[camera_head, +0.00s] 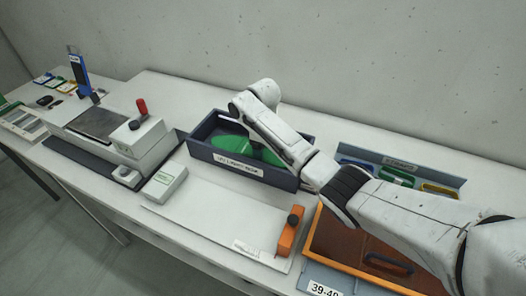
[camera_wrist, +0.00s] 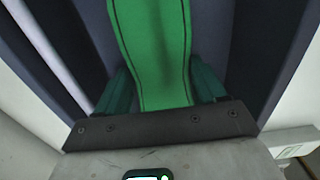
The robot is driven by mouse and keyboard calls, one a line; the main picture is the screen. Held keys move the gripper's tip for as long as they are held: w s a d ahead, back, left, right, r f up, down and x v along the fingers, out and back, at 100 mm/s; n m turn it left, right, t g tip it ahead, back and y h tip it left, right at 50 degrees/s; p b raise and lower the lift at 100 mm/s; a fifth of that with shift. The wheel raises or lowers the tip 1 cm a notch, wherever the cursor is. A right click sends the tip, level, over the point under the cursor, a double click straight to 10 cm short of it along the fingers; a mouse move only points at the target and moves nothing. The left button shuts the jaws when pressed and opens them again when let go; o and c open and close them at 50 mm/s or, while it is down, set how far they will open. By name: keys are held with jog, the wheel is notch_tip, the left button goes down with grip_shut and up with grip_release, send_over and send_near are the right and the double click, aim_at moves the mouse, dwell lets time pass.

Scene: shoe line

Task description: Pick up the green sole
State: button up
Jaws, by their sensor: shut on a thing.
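The green sole (camera_head: 233,144) lies in the dark blue bin (camera_head: 204,131) with a white label on its front wall. My arm reaches over the bin and hides part of the sole and the right part of the bin's inside. In the wrist view the green sole (camera_wrist: 153,45) runs between the two dark teal fingers of my gripper (camera_wrist: 160,88), one finger at each side of it. My gripper is shut on the sole. The sole appears within the bin's walls; I cannot tell whether it is clear of the bottom.
An orange-rimmed brown tray (camera_head: 340,245) and a blue rack (camera_head: 400,163) of coloured items stand right of the bin. An orange block with a black knob (camera_head: 290,234) is in front. A grey machine with a red-handled lever (camera_head: 141,110) stands left. White table is bare behind the bin.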

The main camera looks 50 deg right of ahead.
aim_at(267, 160)
jog(key=shift+r, duration=0.7)
jog(key=s+r, duration=0.1)
jog(key=r, duration=0.1)
jog(key=s+a+r, duration=0.1)
jog(key=r, duration=0.1)
jog(key=s+r, duration=0.1)
jog(key=r, duration=0.1)
jog(key=shift+s+a+r, duration=0.1)
jog(key=shift+s+a, duration=0.05)
jog(key=shift+a, duration=0.1)
jog(key=s+a+r+p, duration=0.1)
jog(key=s+p, duration=0.1)
jog(key=s+a+r+p, duration=0.1)
jog(key=s+r+p, duration=0.1)
jog(key=s, duration=0.1)
jog(key=s+a+r+p, duration=0.1)
jog(key=s+p, duration=0.1)
jog(key=shift+s+a+r+p, duration=0.15)
jog(key=shift+s+p, duration=0.15)
jog(key=shift+p, duration=0.05)
jog(key=shift+s+a+r, duration=0.25)
jog(key=shift+s+a, duration=0.05)
jog(key=shift+s, duration=0.2)
jog(key=shift+s+a+r, duration=0.25)
jog(key=shift+s, duration=0.2)
